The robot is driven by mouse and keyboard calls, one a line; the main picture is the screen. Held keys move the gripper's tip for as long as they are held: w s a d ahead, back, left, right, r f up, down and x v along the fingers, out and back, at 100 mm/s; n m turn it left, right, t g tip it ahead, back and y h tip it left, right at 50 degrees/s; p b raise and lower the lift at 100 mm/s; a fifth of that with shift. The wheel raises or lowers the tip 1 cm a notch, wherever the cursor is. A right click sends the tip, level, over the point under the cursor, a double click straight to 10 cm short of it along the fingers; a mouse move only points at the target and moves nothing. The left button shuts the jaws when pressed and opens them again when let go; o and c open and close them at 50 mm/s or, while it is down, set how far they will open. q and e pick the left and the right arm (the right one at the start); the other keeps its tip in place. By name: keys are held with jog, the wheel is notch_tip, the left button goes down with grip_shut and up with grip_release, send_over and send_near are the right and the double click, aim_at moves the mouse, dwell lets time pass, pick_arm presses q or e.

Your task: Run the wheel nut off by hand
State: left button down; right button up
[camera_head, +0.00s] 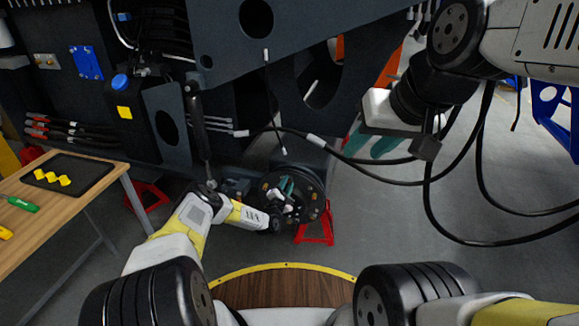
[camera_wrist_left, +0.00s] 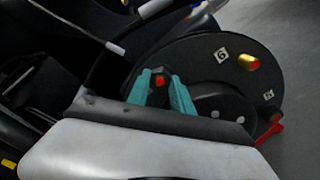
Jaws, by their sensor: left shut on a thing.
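The dark round wheel hub (camera_head: 312,208) stands low in the middle of the head view, and its face with numbered labels fills the right of the left wrist view (camera_wrist_left: 215,65). My left gripper (camera_head: 287,187) is at the hub face. In the left wrist view its teal fingers (camera_wrist_left: 162,90) are shut on a wheel nut (camera_wrist_left: 159,80) with a red end, partly hidden between them. Another nut (camera_wrist_left: 249,62), brass with a red end, sits beside a label "6". My right gripper (camera_head: 371,143) hangs away from the hub at the upper right, its teal fingers apart and empty.
A red stand (camera_head: 315,227) is beside the hub. Black cables (camera_head: 375,181) loop across the middle and right. A wooden table (camera_head: 68,207) at left holds a dark tray (camera_head: 92,170) with yellow pieces and a green-handled tool (camera_head: 21,204). Grey floor is clear at the right.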

pick_arm(q)
jog(key=c, duration=1.1)
grip_release()
jog(key=shift+s, duration=0.1)
jog(key=shift+c, duration=0.9)
jog(key=shift+v, duration=1.05)
